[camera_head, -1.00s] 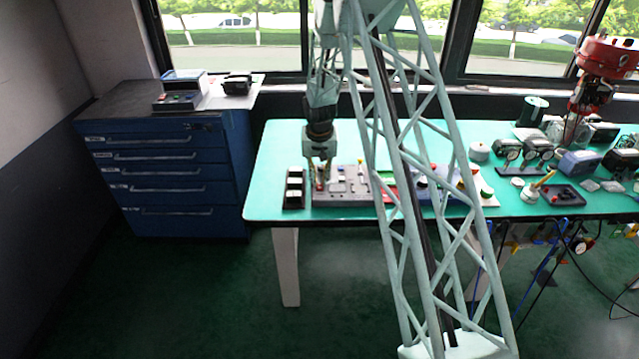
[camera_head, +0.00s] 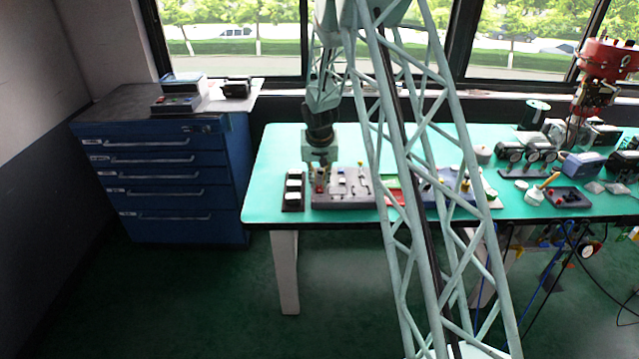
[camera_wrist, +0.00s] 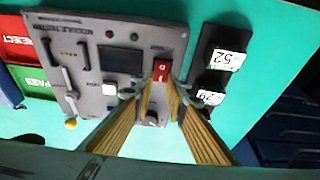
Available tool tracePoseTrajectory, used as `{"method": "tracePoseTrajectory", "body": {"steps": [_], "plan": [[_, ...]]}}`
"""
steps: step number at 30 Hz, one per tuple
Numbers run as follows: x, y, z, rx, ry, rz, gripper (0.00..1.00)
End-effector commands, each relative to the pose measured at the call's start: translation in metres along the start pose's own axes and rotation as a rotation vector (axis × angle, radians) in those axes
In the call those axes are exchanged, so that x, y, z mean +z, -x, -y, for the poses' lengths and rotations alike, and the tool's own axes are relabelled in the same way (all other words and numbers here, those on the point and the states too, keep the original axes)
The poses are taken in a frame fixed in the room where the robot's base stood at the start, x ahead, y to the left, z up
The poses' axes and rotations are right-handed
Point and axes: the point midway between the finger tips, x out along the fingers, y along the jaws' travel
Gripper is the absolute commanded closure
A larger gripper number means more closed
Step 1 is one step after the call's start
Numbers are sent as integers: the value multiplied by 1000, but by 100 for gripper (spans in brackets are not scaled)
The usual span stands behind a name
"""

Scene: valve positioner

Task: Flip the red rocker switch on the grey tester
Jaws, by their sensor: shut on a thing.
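The grey tester (camera_wrist: 120,62) lies on the green bench top. It has a dark display, a white button, a knob and handle-like parts. It also shows in the head view (camera_head: 345,200). The red rocker switch (camera_wrist: 161,69) is at the tester's right side in the wrist view, with white marks on its face. My gripper (camera_wrist: 161,86) reaches it from above, one fingertip on each side, shut on its near end. In the head view my gripper (camera_head: 319,182) stands over the tester's left part. The fingers partly hide the switch's lower end.
A black block with white labels (camera_wrist: 222,48) stands close beside the tester. Red REJECT (camera_wrist: 22,48) and green PASS (camera_wrist: 36,84) areas lie on its other side. A blue drawer cabinet (camera_head: 165,185) stands left of the bench. Bare bench top (camera_head: 278,150) shows behind the block.

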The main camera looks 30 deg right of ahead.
Motion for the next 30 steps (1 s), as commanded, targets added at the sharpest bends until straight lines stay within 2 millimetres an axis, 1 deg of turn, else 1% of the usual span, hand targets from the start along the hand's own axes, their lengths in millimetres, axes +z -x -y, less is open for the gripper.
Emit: {"method": "tracePoseTrajectory", "body": {"steps": [2,3,7,20,26,30], "plan": [[-1,0,-1,0,-1,-1,97],[-1,0,-1,0,-1,-1,85],[0,0,-1,0,-1,0,73],[0,2,0,0,0,0,73],[-1,11,0,0,-1,0,73],[-1,22,0,0,-2,-1,73]]}}
